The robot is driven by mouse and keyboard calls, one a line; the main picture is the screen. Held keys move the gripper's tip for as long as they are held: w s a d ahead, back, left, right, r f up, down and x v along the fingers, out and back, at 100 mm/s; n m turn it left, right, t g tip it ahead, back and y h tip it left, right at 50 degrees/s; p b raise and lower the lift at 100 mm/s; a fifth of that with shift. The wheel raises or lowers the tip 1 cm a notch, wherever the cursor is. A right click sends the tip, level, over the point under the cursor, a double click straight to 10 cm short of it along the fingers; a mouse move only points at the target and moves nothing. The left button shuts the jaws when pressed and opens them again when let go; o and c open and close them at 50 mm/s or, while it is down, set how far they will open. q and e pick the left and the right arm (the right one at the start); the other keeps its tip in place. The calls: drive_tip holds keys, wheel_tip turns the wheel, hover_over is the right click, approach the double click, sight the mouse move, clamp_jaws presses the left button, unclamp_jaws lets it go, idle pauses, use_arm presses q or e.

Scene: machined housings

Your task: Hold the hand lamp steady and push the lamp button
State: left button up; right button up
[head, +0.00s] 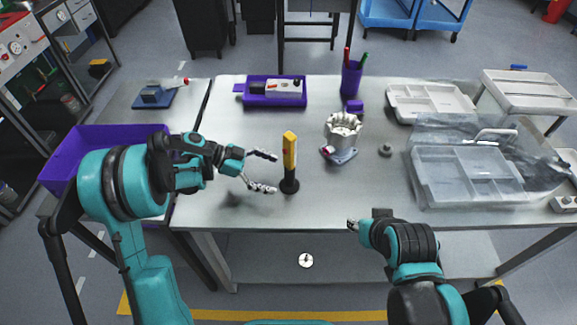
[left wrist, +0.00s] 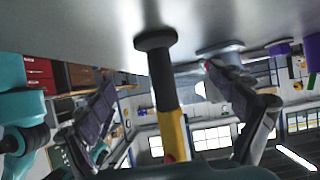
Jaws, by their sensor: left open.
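The hand lamp (head: 289,160) stands upright on the table, with a yellow upper body, a dark lower part and a round dark foot. A small red mark shows on the yellow part. My left gripper (head: 268,172) is open just left of the lamp, its fingers pointing at it. In the left wrist view the lamp (left wrist: 166,95) appears upside down between the two open fingers (left wrist: 170,125), with no clear contact. My right gripper (head: 352,225) is near the table's front edge, right of the lamp; its fingers are too small to read.
A purple tray (head: 243,98) holding a device and a purple pen cup (head: 351,79) are behind. Clear organizer boxes (head: 465,175) fill the right side. A purple bin (head: 60,165) is at left. The table front centre is clear.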

sight(286, 178)
use_arm(q)
drive_tip(key=shift+b+x, duration=0.95)
drive_tip(key=shift+x, duration=1.55)
use_arm(e)
drive_tip(key=shift+f, duration=1.05)
use_arm(q)
drive_tip(key=c, duration=1.9)
use_arm(e)
clamp_jaws()
